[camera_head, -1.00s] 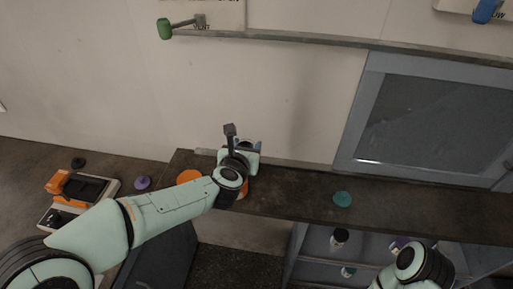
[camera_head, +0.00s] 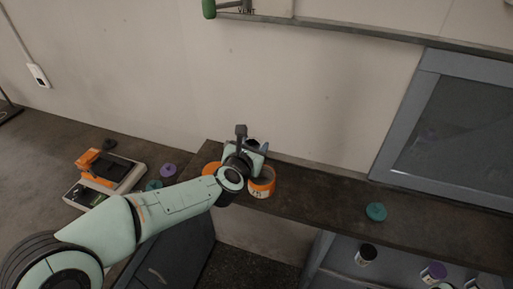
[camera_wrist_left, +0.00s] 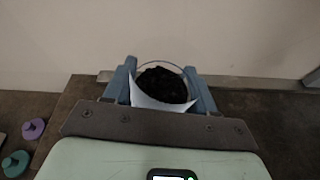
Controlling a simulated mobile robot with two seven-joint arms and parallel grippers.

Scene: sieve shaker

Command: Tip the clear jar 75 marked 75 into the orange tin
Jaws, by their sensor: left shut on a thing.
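My left gripper (camera_wrist_left: 160,95) is shut on the clear jar (camera_wrist_left: 163,84), which holds dark stuff and has a white label facing the wrist. In the head view this gripper (camera_head: 252,148) is over the dark shelf, and the wrist mostly hides the jar. The orange tin (camera_head: 261,183) stands on the shelf just right of my left wrist, with a pale label whose marking looks like 75. The wrist view does not show the tin. My right gripper is not in view.
An orange disc (camera_head: 211,168) is partly behind my left wrist. A teal lid (camera_head: 376,211) lies on the shelf to the right, by a grey framed cabinet (camera_head: 398,117). Purple (camera_head: 168,170) and teal (camera_head: 153,185) lids and an orange-and-white device (camera_head: 103,178) are at left.

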